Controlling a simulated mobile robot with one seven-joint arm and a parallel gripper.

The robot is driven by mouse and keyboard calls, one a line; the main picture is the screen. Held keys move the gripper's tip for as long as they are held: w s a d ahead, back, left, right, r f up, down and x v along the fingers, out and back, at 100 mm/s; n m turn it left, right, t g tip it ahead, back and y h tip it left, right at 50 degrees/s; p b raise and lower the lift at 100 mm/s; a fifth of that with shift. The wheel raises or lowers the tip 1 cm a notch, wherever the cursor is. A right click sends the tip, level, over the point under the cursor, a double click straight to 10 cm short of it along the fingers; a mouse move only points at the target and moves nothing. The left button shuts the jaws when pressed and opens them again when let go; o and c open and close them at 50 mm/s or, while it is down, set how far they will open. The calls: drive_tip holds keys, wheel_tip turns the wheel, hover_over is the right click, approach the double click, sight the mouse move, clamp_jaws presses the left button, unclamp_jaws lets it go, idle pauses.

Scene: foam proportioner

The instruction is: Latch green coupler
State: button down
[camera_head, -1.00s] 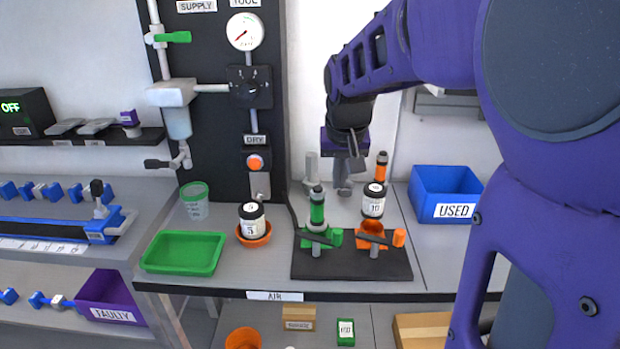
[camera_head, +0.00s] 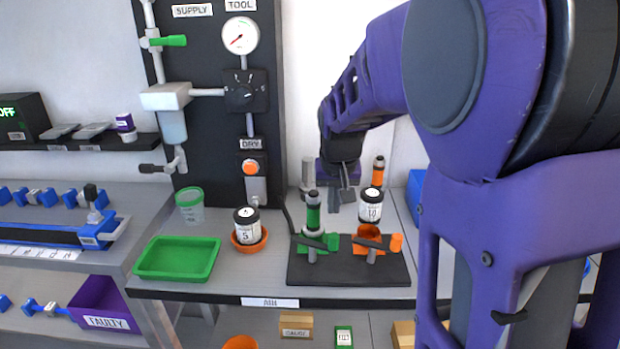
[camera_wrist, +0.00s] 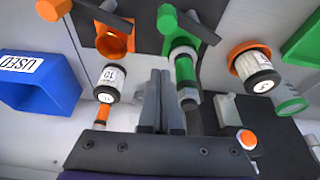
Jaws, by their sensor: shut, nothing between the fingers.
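The green coupler (camera_head: 318,240) sits on the left of a black plate, with a dark lever (camera_head: 308,240) lying across its front. A green cylinder with a black top (camera_head: 313,215) stands upright in it. In the wrist view the green coupler (camera_wrist: 168,22) is at top centre with its dark lever (camera_wrist: 200,26). My gripper (camera_head: 347,205) is behind the plate, between the green cylinder and the jar marked 10. Its fingers (camera_wrist: 161,76) are together and empty, beside the green cylinder (camera_wrist: 184,68) and apart from the lever.
An orange coupler (camera_head: 368,234) stands on the right of the black plate (camera_head: 345,272). The jar marked 10 (camera_head: 370,207) and an orange-banded cylinder (camera_head: 378,170) are close behind it. Left are jar 5 (camera_head: 246,226) and a green tray (camera_head: 176,272). A blue bin (camera_wrist: 42,82) is also nearby.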

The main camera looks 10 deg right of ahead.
drive_tip(key=x, duration=0.4)
drive_tip(key=shift+f+b, duration=0.1)
drive_tip(key=shift+b, duration=0.25)
drive_tip(key=shift+s+a+r, duration=0.1)
drive_tip(key=shift+s+a, duration=0.05)
drive_tip(key=shift+s, duration=0.85)
drive_tip(key=shift+s+a+r, duration=0.15)
drive_tip(key=shift+s, duration=0.85)
